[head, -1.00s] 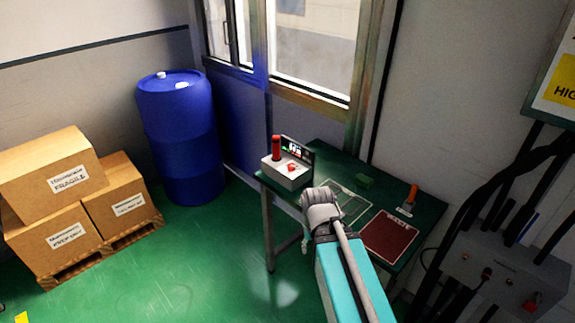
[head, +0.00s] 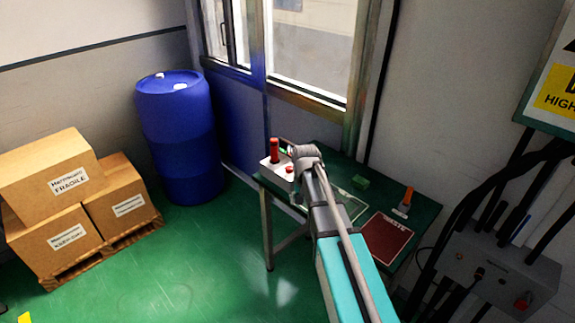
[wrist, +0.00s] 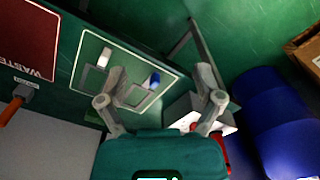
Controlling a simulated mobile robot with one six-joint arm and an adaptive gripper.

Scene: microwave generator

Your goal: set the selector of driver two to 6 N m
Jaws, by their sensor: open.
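A white box (head: 283,182) with an upright red cylinder (head: 273,152) and a red knob stands at the table's left end. In the wrist view the box (wrist: 183,108) is partly hidden behind my gripper's right finger. A small white piece (wrist: 104,58) and a small blue piece (wrist: 153,80) lie within the white-outlined area of the table. I cannot tell which thing is driver two, and no selector marks can be read. My gripper (wrist: 157,72) is open and empty above the table. In the head view my gripper (head: 303,152) covers part of the box's right side.
The green table (head: 425,212) carries a red waste mat (head: 386,238), an orange-handled tool (head: 407,197) and a green block (head: 360,182). A blue barrel (head: 177,140) and stacked cartons (head: 70,205) stand left. A window is behind the table; a grey cabled box (head: 490,270) is at right.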

